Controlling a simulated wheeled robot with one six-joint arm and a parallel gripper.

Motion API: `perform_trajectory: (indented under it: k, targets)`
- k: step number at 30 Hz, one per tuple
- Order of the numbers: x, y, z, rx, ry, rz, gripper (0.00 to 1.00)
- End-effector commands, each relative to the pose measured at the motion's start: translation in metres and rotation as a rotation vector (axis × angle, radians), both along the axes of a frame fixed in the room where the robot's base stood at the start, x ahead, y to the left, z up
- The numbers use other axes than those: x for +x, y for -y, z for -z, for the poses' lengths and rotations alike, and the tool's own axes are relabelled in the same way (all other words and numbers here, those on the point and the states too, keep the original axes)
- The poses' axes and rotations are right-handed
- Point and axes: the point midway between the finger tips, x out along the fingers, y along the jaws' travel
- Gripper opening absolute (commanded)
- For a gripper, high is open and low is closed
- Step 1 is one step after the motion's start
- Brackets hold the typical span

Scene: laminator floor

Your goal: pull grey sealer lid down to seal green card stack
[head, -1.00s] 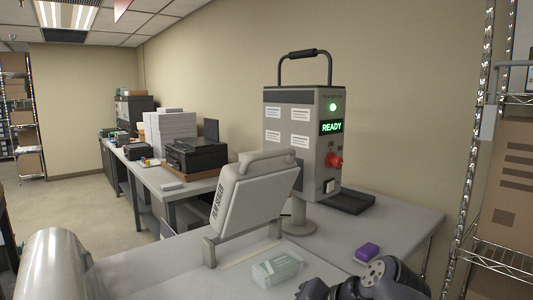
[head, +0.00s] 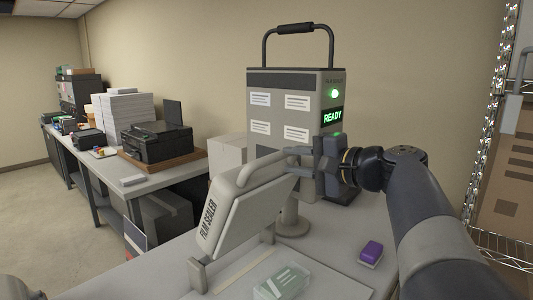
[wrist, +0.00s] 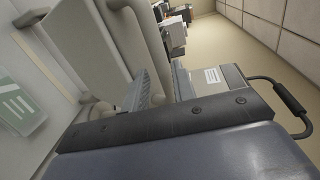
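The grey sealer lid (head: 240,205), marked FILM SEALER, stands raised and tilted over its base. Its rounded handle bar (head: 262,166) runs along the top edge. My gripper (head: 298,160) is at the right end of this bar. In the wrist view the fingers (wrist: 160,88) are apart, with the handle bar (wrist: 150,45) near and partly between them; whether they touch it is unclear. The green card stack (head: 283,282) lies flat on the table in front of the lid, in a clear sleeve. It also shows at the left of the wrist view (wrist: 18,105).
The control box (head: 290,110) with a green READY screen stands close behind my gripper. A purple block (head: 370,252) lies on the table to the right. A side table with a printer (head: 158,145) and paper stacks is at the left; a wire rack (head: 505,250) is at the right.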

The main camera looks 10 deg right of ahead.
Motion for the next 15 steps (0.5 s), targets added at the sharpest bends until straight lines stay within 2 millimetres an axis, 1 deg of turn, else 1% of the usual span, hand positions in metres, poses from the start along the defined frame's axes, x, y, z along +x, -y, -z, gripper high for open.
perform_trajectory:
  k: [1, 7, 10, 15]
  targets:
    - [0.007, -0.007, -0.001, 0.001, -0.002, -0.006, 0.26]
    - [0.032, -0.024, 0.004, 0.001, -0.002, -0.004, 0.26]
    - [0.040, -0.030, 0.006, 0.000, 0.000, -0.002, 0.26]
    - [0.046, -0.034, 0.008, -0.001, -0.001, 0.000, 0.26]
